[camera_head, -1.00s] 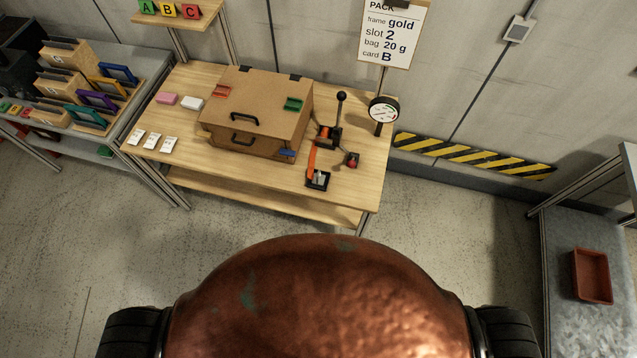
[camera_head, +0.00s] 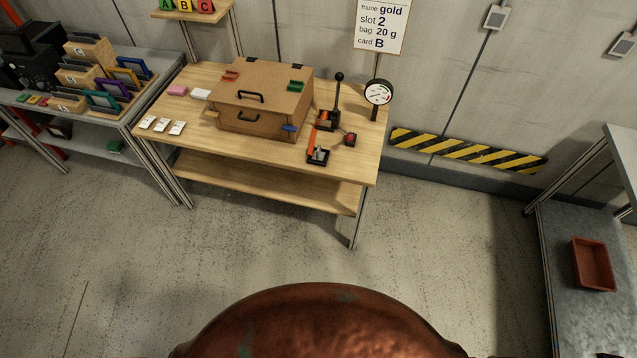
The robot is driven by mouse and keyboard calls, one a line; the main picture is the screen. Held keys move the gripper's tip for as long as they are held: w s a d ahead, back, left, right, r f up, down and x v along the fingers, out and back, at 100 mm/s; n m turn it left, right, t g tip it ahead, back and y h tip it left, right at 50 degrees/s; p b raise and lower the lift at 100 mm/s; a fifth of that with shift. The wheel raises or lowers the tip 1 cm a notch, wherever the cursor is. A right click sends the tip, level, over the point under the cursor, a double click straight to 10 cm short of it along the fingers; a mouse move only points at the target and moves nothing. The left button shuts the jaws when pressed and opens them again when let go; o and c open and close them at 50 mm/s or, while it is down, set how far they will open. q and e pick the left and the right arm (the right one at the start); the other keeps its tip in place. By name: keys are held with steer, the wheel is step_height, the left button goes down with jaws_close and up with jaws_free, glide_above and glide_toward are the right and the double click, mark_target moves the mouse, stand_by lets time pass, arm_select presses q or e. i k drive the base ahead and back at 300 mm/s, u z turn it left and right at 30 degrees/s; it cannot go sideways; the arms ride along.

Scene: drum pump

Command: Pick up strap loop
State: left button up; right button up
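A narrow orange strip (camera_head: 313,138), perhaps the strap, lies on the wooden table (camera_head: 350,178) to the right of the brown box. It runs from the foot of a black lever device (camera_head: 337,98) towards a small black holder (camera_head: 317,157). It is too small to tell whether it forms a loop. Neither of my grippers is in view.
A dial gauge (camera_head: 378,92) and a red button (camera_head: 350,140) are near the lever. White cards (camera_head: 162,125) lie at the table's left. A shelf with frames (camera_head: 103,101) stands left; a red tray (camera_head: 593,264) is on the right bench. The floor before the table is clear.

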mark_target(318, 157)
steer(key=z, duration=0.6)
steer(key=k, duration=0.15)
steer(key=u, duration=1.75)
steer(key=i, duration=1.4)
steer(key=z, duration=0.3)
